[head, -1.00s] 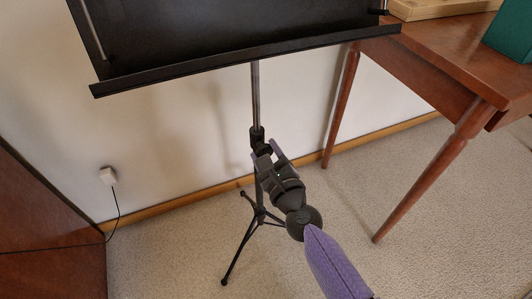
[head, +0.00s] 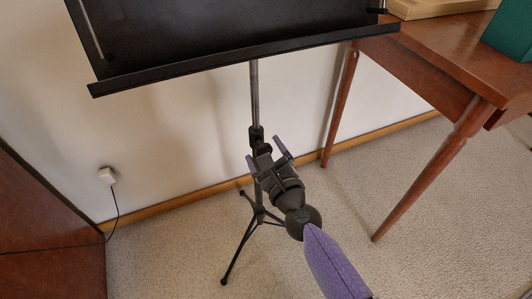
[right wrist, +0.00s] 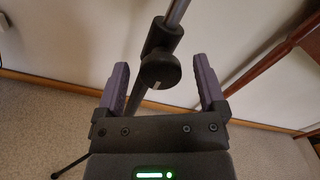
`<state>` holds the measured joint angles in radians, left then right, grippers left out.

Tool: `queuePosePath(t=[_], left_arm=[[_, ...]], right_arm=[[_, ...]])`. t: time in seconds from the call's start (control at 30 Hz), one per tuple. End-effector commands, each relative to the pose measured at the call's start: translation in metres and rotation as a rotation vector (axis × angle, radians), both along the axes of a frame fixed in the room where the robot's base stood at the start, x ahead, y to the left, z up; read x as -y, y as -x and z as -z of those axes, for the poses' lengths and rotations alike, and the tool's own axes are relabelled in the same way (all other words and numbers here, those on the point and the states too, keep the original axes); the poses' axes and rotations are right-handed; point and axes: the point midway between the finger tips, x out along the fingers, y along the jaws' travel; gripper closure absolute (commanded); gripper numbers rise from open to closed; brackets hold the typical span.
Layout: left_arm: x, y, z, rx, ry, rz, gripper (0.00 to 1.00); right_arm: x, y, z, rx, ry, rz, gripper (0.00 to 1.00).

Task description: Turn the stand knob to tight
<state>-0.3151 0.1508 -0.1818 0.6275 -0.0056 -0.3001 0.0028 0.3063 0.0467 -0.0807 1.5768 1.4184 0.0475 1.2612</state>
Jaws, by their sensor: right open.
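The black music stand (head: 240,62) stands upright on tripod legs against the wall. Its knob (right wrist: 160,70) is a round black cap with a pale mark, on the collar (right wrist: 164,36) of the grey pole. In the head view the collar (head: 257,138) shows, with the knob mostly hidden by my gripper. My right gripper (head: 266,155) is open just in front of the collar. In the right wrist view its two purple fingers (right wrist: 163,85) stand wide apart on either side of the knob, with gaps on both sides. My left gripper is not in view.
A wooden table (head: 440,62) stands to the right, its legs near the stand, with a green object (head: 511,38) on top. A wooden piece (head: 58,240) is at the lower left. A white wall plug (head: 107,176) has a black cord. Carpet is clear between.

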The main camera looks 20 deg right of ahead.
Motion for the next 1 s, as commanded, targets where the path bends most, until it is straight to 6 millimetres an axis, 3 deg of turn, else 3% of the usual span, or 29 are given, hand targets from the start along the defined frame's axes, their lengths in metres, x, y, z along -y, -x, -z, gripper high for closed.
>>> queuePosePath(t=[0.13,0.3,0.5,1.0], left_arm=[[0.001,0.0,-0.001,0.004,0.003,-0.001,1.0],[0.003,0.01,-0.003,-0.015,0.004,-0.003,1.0],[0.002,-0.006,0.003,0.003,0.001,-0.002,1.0],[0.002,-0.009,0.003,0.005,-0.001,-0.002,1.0]], right_arm=[[0.001,0.014,0.0,-0.001,0.002,0.0,0.11],[0.002,0.055,0.001,-0.003,0.002,-0.002,0.11],[0.003,0.093,0.002,-0.003,0.002,-0.002,0.11],[0.003,0.099,0.0,0.0,0.0,0.0,0.11]])
